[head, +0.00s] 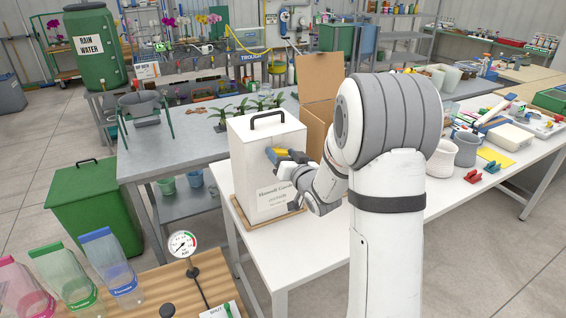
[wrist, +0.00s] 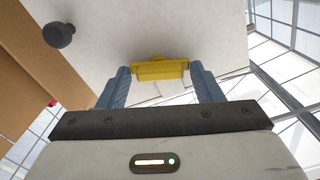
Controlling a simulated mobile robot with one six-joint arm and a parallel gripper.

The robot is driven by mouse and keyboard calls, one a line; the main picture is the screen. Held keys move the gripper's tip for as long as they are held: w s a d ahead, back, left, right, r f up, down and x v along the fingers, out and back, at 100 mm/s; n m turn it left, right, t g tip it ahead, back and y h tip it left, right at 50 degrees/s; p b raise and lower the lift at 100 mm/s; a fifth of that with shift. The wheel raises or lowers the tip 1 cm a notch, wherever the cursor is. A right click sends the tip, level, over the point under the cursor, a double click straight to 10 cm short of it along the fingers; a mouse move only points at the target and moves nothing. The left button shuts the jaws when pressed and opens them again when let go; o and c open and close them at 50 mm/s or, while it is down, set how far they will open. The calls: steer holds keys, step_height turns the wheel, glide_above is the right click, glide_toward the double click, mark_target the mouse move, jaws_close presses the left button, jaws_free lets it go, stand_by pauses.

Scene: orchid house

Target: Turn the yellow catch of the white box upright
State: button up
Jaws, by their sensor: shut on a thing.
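The white box (head: 247,170), with a black handle on its lid, stands upright on a wooden base (head: 268,222) on the white table. The yellow catch (head: 272,155) is on the box's front face. In the wrist view the catch (wrist: 160,69) lies crosswise between the two blue-grey fingers of my gripper (wrist: 161,76). My gripper (head: 288,158) is shut on the catch; its hold is partly hidden by my wrist in the head view. The box's pale face (wrist: 150,30) fills the top of the wrist view.
A label is on the box face below the catch. A cardboard box (head: 317,95) stands close behind the white box. A dark round knob (wrist: 58,34) shows in the wrist view. Tools and pots crowd the table's right side; a pressure gauge (head: 183,244) stands at front left.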

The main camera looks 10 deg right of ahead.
steer(key=m+b, duration=0.2)
steer(key=m, duration=0.1)
steer(key=shift+f+m, duration=0.15)
steer(key=shift+m, duration=0.25)
steer(key=m+b, duration=0.1)
steer(key=m, duration=0.2)
steer(key=shift+m, duration=0.3)
steer(key=m, duration=0.3)
steer(key=shift+m+b, duration=0.3)
steer(key=shift+b, duration=0.1)
steer(key=shift+m, duration=1.6)
steer(key=o, duration=0.6)
